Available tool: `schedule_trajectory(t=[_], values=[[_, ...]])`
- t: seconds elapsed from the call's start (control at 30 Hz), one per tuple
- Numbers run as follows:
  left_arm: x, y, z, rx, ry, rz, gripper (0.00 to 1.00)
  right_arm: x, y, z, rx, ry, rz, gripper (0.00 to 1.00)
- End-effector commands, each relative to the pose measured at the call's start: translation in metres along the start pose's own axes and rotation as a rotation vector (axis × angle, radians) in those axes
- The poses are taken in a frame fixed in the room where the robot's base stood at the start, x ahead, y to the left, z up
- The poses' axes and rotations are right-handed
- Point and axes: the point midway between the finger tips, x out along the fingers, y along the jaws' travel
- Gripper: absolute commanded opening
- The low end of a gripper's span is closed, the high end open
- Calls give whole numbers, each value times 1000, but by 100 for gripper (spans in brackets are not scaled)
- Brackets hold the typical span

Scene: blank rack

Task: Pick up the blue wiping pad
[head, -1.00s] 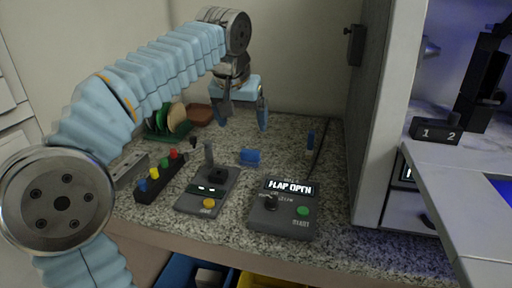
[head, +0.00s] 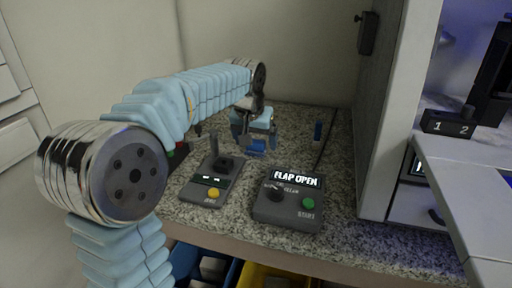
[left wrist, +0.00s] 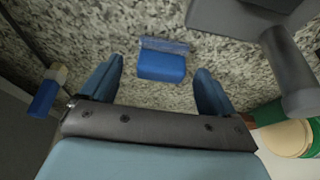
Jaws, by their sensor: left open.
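The blue wiping pad (left wrist: 162,66) lies on the speckled counter, with a duller grey-blue strip along one side. In the left wrist view it sits between and a little beyond my fingertips. My left gripper (left wrist: 157,76) is open, one finger to each side of the pad, and I see no contact. In the head view my left gripper (head: 256,146) is low over the counter behind the two control boxes. There the pad (head: 257,147) is partly hidden by the gripper. My right gripper is in neither view.
A box reading "FLAP OPEN" (head: 287,198) and a joystick box (head: 212,182) stand in front of the gripper. A small upright blue item (head: 318,131) stands to the right, near a dark cable. A tall grey cabinet wall (head: 385,120) bounds the right side.

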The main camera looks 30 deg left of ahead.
Motion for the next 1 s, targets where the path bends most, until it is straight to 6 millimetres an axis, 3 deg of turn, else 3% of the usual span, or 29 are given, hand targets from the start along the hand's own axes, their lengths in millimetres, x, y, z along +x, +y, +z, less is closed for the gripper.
schedule_trajectory(t=[0.1, 0.33, 0.73, 1.0], values=[[11, 0, 0, -1, -1, -1, 89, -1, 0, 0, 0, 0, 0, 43], [12, 0, 0, 0, 1, 0, 89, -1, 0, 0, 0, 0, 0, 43], [12, 0, 0, 0, 1, 0, 30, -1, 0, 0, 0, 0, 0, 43], [11, 0, -1, -1, 1, 0, 29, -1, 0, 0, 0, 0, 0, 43]])
